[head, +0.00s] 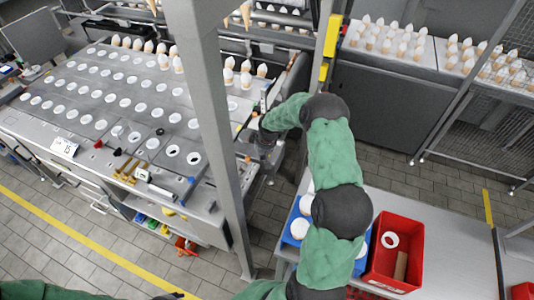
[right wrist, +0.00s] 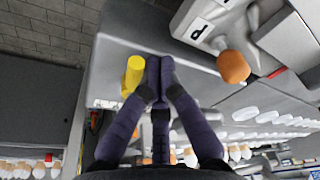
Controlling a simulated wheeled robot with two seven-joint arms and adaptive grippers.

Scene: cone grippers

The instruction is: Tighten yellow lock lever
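The yellow lock lever (right wrist: 133,75) shows in the right wrist view as a short yellow cylinder at the edge of a grey metal surface. My right gripper (right wrist: 160,72) has its two purple fingertips together, just right of the lever. The fingers are beside the lever, not around it; whether they touch it I cannot tell. In the head view my right gripper (head: 263,142) is at the right end of the big machine table, and the lever cannot be made out clearly there. A dark tip at the bottom edge may be my left gripper (head: 170,296); its fingers cannot be read.
An orange knob (right wrist: 233,67) sits right of the fingers. The machine table (head: 110,85) has rows of white-rimmed holes and several cones at the back. A grey post (head: 218,130) stands left of my right arm. A red crate (head: 382,270) and a blue tray (head: 288,240) are on the right bench.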

